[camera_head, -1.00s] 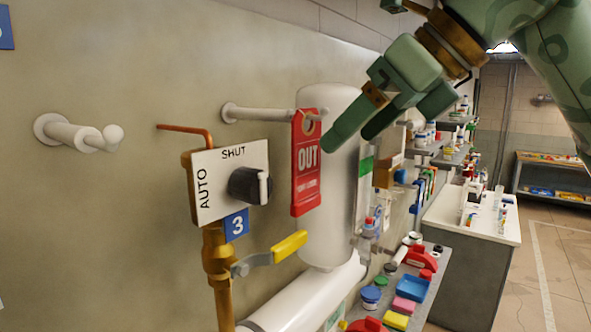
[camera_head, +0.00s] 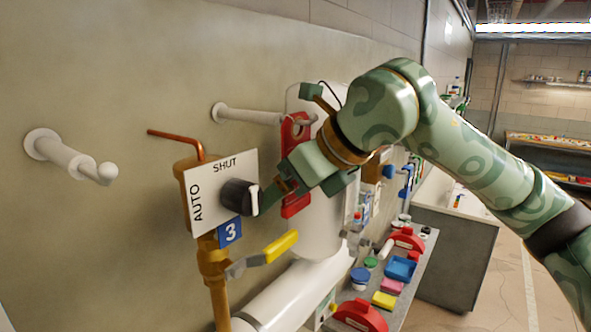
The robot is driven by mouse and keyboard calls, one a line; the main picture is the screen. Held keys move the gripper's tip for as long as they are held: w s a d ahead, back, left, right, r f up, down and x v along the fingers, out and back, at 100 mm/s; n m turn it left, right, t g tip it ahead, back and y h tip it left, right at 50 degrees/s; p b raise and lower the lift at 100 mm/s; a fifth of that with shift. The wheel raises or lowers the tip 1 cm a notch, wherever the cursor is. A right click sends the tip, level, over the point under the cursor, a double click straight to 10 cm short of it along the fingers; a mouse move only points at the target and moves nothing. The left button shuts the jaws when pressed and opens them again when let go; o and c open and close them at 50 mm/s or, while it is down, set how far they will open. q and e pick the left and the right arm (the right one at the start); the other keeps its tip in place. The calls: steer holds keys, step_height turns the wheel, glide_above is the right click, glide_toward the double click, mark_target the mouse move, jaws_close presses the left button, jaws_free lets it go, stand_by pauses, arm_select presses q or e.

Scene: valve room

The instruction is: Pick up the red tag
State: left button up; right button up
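The red tag (camera_head: 287,132) hangs from a white wall peg (camera_head: 245,115) in front of a white vertical pipe. Its top with the hole and its lower end show. Its middle, with the lettering, is hidden behind my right gripper (camera_head: 268,198). The gripper points down and left in front of the tag, with a fingertip close to the black selector knob (camera_head: 236,197). I cannot tell whether it touches the knob, nor whether the fingers are apart. The tag still hangs on the peg, and no hold on it shows. My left gripper is not in view.
A white AUTO/SHUT plate (camera_head: 207,192) and a yellow-handled valve lever (camera_head: 281,246) are left of the gripper. An empty peg (camera_head: 70,157) juts from the wall at far left. A shelf with colored items, including a blue tray (camera_head: 400,269), is below right.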

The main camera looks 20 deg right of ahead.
steer(key=shift+s+d, duration=0.1)
steer(key=shift+s, duration=0.1)
steer(key=c, duration=1.1)
steer(key=shift+o, duration=0.2)
steer(key=shift+w, duration=0.1)
steer(key=shift+r, duration=0.2)
